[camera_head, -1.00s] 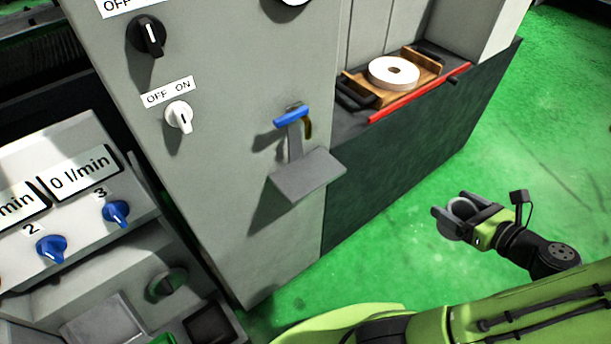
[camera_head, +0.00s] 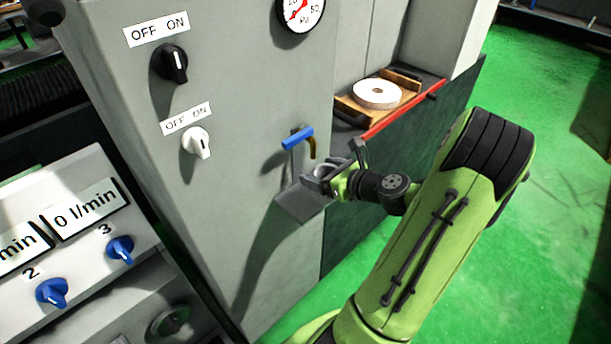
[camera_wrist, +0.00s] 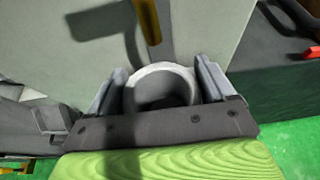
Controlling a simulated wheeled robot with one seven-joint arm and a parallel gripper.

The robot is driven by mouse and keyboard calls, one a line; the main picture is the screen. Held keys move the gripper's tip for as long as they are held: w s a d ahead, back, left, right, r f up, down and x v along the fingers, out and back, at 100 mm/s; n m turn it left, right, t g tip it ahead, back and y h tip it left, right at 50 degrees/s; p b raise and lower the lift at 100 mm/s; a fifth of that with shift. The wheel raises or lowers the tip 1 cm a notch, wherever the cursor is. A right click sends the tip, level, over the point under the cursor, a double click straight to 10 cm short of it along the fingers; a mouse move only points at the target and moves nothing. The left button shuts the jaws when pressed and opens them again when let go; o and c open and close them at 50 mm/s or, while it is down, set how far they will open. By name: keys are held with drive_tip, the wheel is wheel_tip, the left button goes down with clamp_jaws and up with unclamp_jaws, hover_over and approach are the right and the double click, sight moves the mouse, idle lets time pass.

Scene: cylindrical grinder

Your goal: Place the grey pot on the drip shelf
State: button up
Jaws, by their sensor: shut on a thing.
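My gripper (camera_head: 322,178) is shut on the grey pot (camera_head: 325,170). In the wrist view, the round rim of the pot (camera_wrist: 163,72) sits between the two fingers (camera_wrist: 160,90), open side up. The grey drip shelf (camera_head: 296,205) juts from the machine's front panel under the blue-handled tap (camera_head: 298,138). In the head view my gripper and the pot are at the shelf's right part and hide some of it. I cannot tell whether the pot touches the shelf. In the wrist view the brass spout (camera_wrist: 148,20) is just ahead of the pot.
A white grinding wheel (camera_head: 377,94) lies on a wooden tray behind a red bar (camera_head: 405,108), right of the panel. A black knob (camera_head: 172,63) and a white knob (camera_head: 197,142) stick out of the panel at left. Green floor is free at the right.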

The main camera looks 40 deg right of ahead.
sight(298, 160)
drive_tip(key=w, duration=0.5)
drive_tip(key=shift+f+b, duration=0.3)
drive_tip(key=shift+b, duration=0.05)
wheel_tip(298, 160, down, 3)
drive_tip(key=shift+f+b, duration=0.15)
drive_tip(key=shift+b, duration=0.7)
drive_tip(key=shift+r, duration=0.2)
drive_tip(key=o, duration=0.9)
drive_tip(key=shift+f, duration=0.15)
drive_tip(key=shift+o, duration=0.2)
